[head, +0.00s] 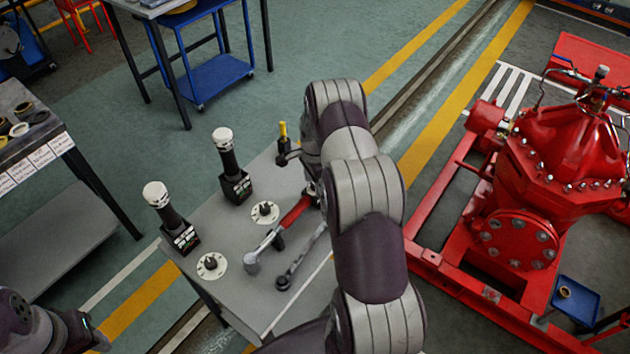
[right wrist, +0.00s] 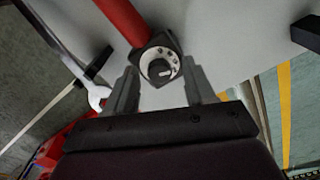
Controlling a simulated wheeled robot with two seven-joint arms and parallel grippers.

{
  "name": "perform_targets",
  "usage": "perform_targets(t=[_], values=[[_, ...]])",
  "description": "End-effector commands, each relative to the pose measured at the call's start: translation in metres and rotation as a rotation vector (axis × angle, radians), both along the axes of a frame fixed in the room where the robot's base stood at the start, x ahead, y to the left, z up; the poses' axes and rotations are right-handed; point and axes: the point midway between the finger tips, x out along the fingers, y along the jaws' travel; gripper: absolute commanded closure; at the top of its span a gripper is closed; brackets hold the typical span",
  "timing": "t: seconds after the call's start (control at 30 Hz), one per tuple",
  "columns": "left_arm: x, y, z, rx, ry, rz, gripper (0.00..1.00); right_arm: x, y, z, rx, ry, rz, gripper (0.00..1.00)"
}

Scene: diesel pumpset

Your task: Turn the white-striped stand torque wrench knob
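A torque wrench with a red handle (head: 294,214) lies over the grey table in the head view. Its handle end goes behind my right arm. In the right wrist view, the red handle (right wrist: 122,18) ends in a black block bearing a white dial with a dark centre knob (right wrist: 160,69). My right gripper (right wrist: 158,82) is open, one finger on either side of the dial's lower part; I cannot tell whether they touch it. No white stripe is clear. My left gripper (head: 92,333) is partly visible at the lower left, its opening unclear.
The table (head: 235,285) also holds a dark wrench (head: 300,258), two white dials (head: 212,265) (head: 265,212), two black white-capped devices (head: 170,215) (head: 232,165) and a yellow-topped item (head: 283,132). A red pump (head: 560,160) stands right.

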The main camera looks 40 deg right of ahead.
Motion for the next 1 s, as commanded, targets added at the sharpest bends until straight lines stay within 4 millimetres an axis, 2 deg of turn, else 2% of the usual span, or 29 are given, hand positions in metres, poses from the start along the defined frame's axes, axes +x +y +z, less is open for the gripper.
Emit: perform_targets(t=[0.23,0.33,0.47,0.7,0.83,1.0], values=[[0.0,0.0,0.0,0.0,0.0,0.0,0.57,0.0,0.0,0.0,0.0,0.001,0.0,0.47],[0.0,0.0,-0.003,0.0,0.0,0.0,0.57,0.0,0.0,0.007,0.0,-0.001,0.0,0.47],[0.0,0.0,-0.012,0.0,0.0,0.0,0.57,0.001,0.0,0.035,-0.002,-0.004,0.0,0.47],[0.0,0.0,-0.025,0.0,0.0,0.0,0.57,0.001,0.0,0.098,-0.003,-0.004,0.0,0.47],[0.0,0.0,-0.027,0.0,0.0,0.0,0.57,0.0,0.0,0.118,0.0,-0.001,0.0,0.47],[0.0,0.0,-0.027,0.0,0.0,0.0,0.57,0.0,0.0,0.127,0.0,0.001,0.0,0.47]])
